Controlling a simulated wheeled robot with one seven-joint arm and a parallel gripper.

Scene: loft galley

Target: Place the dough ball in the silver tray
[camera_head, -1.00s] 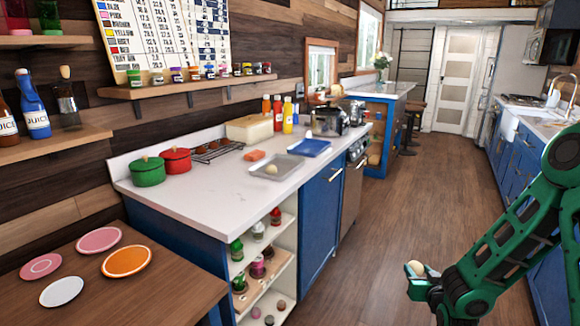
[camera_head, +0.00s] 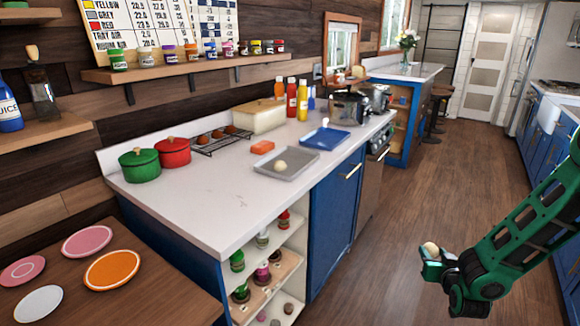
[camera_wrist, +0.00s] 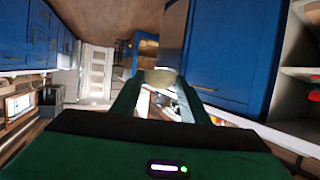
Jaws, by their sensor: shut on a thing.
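My gripper (camera_head: 433,260) is at the lower right of the head view, over the open floor and to the right of the counter. It is shut on a pale dough ball (camera_head: 430,248). In the wrist view the dough ball (camera_wrist: 161,76) sits between the tips of the two green fingers. The silver tray (camera_head: 298,172) lies flat on the white counter, apart from my gripper. Another pale round ball (camera_head: 280,166) lies in this tray.
A blue tray (camera_head: 325,139) lies just behind the silver tray, and an orange block (camera_head: 263,147) lies to its left. Green (camera_head: 140,166) and red (camera_head: 173,152) pots stand at the counter's left. The counter's front part (camera_head: 215,205) is clear. Open shelves (camera_head: 275,268) with jars are below.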

